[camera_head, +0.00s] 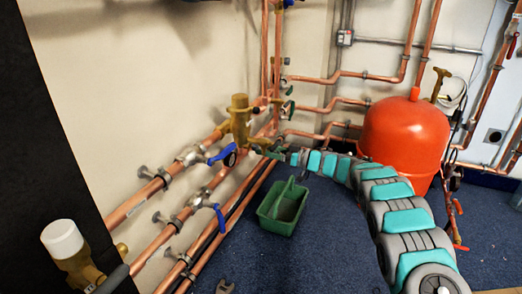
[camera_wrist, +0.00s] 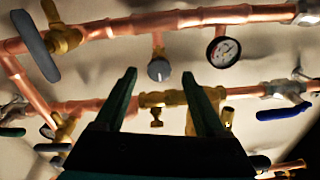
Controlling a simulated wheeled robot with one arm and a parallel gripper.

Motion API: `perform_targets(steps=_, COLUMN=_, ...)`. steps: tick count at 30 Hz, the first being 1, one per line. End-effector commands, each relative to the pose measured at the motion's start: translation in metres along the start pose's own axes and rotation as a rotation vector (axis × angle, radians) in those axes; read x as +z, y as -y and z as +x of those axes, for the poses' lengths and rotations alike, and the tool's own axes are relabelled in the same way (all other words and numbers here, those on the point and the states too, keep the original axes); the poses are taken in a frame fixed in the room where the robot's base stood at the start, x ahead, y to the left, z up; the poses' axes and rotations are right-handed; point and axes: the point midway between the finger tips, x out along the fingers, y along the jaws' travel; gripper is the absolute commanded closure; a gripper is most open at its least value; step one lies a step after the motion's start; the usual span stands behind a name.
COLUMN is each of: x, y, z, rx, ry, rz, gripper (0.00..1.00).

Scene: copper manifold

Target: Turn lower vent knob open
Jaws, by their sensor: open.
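My gripper (camera_wrist: 159,76) is open in the wrist view, its two dark green fingers spread and empty. A grey round knob (camera_wrist: 158,68) on a short copper stem shows between and just beyond the fingertips. A small brass knob (camera_wrist: 156,117) hangs under a brass fitting (camera_wrist: 165,99) on the middle copper pipe, also between the fingers in the picture. I cannot tell which of these is the lower vent knob. No contact shows. In the head view my gripper (camera_head: 268,151) is at the pipes beside the brass body (camera_head: 239,120); its fingertips and the knobs are hard to make out.
A pressure gauge (camera_wrist: 223,52) hangs right of the grey knob. A grey lever (camera_wrist: 36,47) and a blue lever (camera_wrist: 285,113) flank the pipes. In the head view, a green toolbox (camera_head: 273,224) stands on the blue floor and a red tank (camera_head: 405,133) is at right.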

Motion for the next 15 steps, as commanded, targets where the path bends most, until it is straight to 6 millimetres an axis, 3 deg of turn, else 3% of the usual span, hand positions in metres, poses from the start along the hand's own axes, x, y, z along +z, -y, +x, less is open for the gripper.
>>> perform_targets(steps=6, x=0.001, y=-0.001, z=0.022, rx=0.003, ry=0.0, rz=0.001, gripper=0.28)
perform_targets(steps=15, x=-0.001, y=-0.001, z=0.028, rx=0.003, ry=0.0, rz=0.0, gripper=0.28)
